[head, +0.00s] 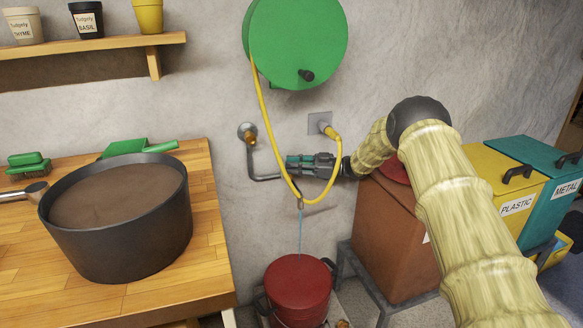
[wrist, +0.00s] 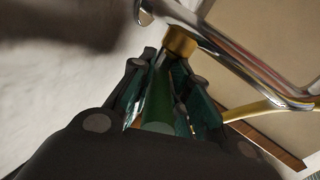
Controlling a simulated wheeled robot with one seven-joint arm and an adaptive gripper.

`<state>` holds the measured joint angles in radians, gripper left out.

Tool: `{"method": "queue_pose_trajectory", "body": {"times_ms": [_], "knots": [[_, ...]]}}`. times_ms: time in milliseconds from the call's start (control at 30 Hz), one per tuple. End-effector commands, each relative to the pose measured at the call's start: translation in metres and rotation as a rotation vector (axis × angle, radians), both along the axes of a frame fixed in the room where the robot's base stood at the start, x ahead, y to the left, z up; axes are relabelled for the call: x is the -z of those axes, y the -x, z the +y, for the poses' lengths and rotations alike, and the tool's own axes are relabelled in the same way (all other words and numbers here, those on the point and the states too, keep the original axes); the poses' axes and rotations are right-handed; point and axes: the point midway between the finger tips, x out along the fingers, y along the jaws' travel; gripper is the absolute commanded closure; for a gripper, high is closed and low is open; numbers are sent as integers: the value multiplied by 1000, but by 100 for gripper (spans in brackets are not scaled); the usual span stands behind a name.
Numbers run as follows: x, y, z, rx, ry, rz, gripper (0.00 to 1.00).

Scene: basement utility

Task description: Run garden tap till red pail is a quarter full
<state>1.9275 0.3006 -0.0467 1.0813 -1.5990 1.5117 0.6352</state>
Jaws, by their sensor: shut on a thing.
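My gripper (head: 297,162) is at the garden tap beside the wall and hides most of it. In the wrist view my gripper (wrist: 160,92) is shut on the tap's green handle (wrist: 158,112), with a teal pad on each side. The handle joins a brass collar (wrist: 181,41) on the chrome tap (wrist: 235,50). In the head view a thin blue water stream (head: 300,232) falls from below my gripper to the red pail (head: 298,302).
A green hose reel (head: 298,40) with a yellow hose (head: 263,105) hangs above; the hose loops around my gripper. A wooden bench (head: 205,260) with a dark tub (head: 120,240) is left. A brown bin (head: 390,245) and recycling bins (head: 548,165) stand right.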

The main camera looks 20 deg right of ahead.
Motion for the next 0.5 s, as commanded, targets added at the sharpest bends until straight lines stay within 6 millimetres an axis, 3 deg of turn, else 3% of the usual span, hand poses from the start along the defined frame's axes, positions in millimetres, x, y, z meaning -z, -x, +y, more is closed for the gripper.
{"method": "queue_pose_trajectory", "body": {"times_ms": [500], "knots": [[-2, -3, -2, -60, 1, -6, 100]]}}
